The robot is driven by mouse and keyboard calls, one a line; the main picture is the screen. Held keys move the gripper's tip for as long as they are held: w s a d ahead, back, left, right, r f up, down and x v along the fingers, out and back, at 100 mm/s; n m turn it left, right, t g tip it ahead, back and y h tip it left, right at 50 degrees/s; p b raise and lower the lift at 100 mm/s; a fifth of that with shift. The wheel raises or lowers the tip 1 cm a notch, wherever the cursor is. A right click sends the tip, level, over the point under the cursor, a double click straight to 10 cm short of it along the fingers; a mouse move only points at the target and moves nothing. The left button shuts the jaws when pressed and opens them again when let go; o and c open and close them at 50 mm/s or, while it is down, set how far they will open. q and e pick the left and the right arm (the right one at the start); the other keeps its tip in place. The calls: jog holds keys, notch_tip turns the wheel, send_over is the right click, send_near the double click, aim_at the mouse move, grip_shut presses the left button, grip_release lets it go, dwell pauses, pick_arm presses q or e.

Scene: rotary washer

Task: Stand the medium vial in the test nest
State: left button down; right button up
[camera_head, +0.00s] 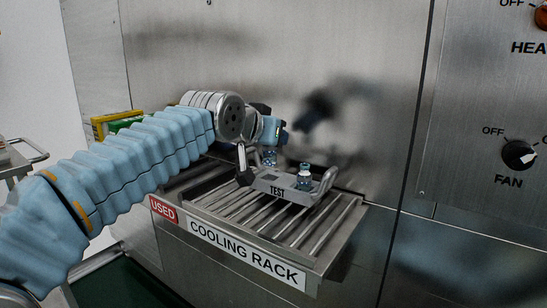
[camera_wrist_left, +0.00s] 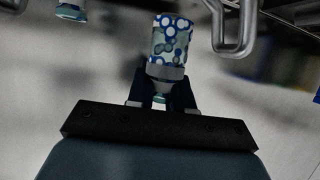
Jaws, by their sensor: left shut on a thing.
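The test nest (camera_head: 276,188) is a grey tray with a "TEST" label and raised end handles. It sits on the slatted cooling rack. My left gripper (camera_head: 273,132) is shut on the neck of a blue-patterned vial (camera_head: 270,156), which hangs upright above or in the far left part of the nest. I cannot tell whether it touches the nest. The left wrist view shows the held vial (camera_wrist_left: 170,42) between the fingers (camera_wrist_left: 160,92), its body clear of them. A second vial (camera_head: 304,174) stands at the nest's right side. My right gripper is out of view.
The cooling rack (camera_head: 330,236) has free slats in front of the nest, and a red "USED" sign (camera_head: 163,209) is at its left. A steel wall stands close behind. A nest handle (camera_wrist_left: 234,30) is near the held vial in the wrist view.

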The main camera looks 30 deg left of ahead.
aim_at(274, 173)
pick_arm(q)
jog(key=f, duration=0.1)
jog(key=w+f, duration=0.1)
jog(key=a+f, duration=0.1)
jog(key=f, duration=0.1)
jog(key=shift+w, duration=0.25)
jog(key=shift+f, duration=0.55)
jog(key=shift+d, duration=0.1)
jog(key=shift+s+f+b, duration=0.1)
jog(key=shift+f+b, duration=0.1)
jog(key=shift+b, duration=0.2)
jog(key=c, duration=1)
grip_release()
